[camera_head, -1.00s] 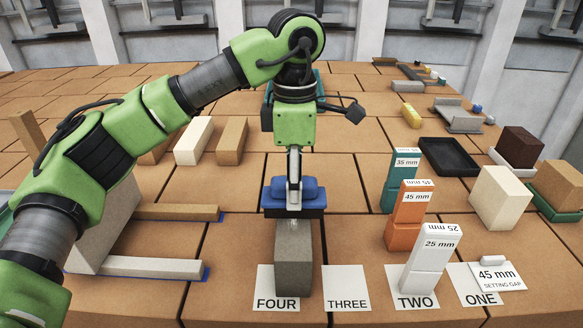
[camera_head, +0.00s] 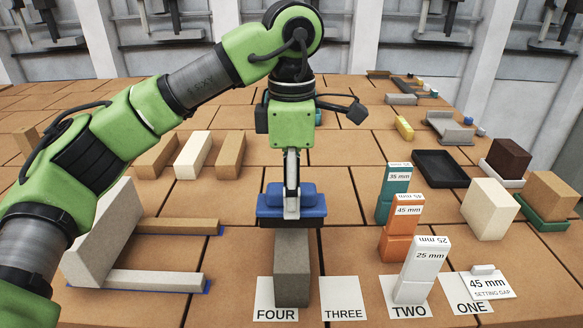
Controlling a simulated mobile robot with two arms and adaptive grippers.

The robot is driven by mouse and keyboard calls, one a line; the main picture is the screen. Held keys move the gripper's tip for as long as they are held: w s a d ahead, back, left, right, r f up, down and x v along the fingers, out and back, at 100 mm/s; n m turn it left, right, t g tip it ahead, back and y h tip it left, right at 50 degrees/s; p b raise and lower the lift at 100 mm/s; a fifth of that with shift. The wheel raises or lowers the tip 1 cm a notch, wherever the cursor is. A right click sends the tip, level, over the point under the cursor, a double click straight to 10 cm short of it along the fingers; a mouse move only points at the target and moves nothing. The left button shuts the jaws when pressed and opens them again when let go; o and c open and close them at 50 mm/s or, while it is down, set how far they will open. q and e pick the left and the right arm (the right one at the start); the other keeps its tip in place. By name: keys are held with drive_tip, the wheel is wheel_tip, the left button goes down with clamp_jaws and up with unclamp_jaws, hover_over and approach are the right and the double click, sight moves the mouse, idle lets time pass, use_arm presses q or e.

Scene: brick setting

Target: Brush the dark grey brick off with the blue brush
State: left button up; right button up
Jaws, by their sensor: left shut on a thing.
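The dark grey brick (camera_head: 292,270) stands on the paper card marked FOUR (camera_head: 264,297). My left gripper (camera_head: 291,178) points down from above and is shut on the blue brush (camera_head: 308,200). The brush is level, with its dark bristle side down, at the top end of the brick in the picture. It hides the brick's far top part, and I cannot tell whether the bristles touch the brick. My right gripper is not in view.
Cards THREE (camera_head: 343,293), TWO and ONE lie to the right. Labelled gap blocks in teal (camera_head: 396,178), orange (camera_head: 404,214) and white (camera_head: 424,258) stand there. A cream brick (camera_head: 490,208) and a black tray (camera_head: 440,168) are farther right. A beige slab (camera_head: 106,232) stands at left.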

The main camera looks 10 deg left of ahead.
use_arm(q)
drive_tip(key=r, duration=0.1)
drive_tip(key=r+p, duration=0.1)
drive_tip(key=shift+s+r, duration=0.25)
drive_tip(key=shift+r, duration=0.15)
drive_tip(key=shift+w+p, duration=0.15)
drive_tip(key=shift+p, duration=0.15)
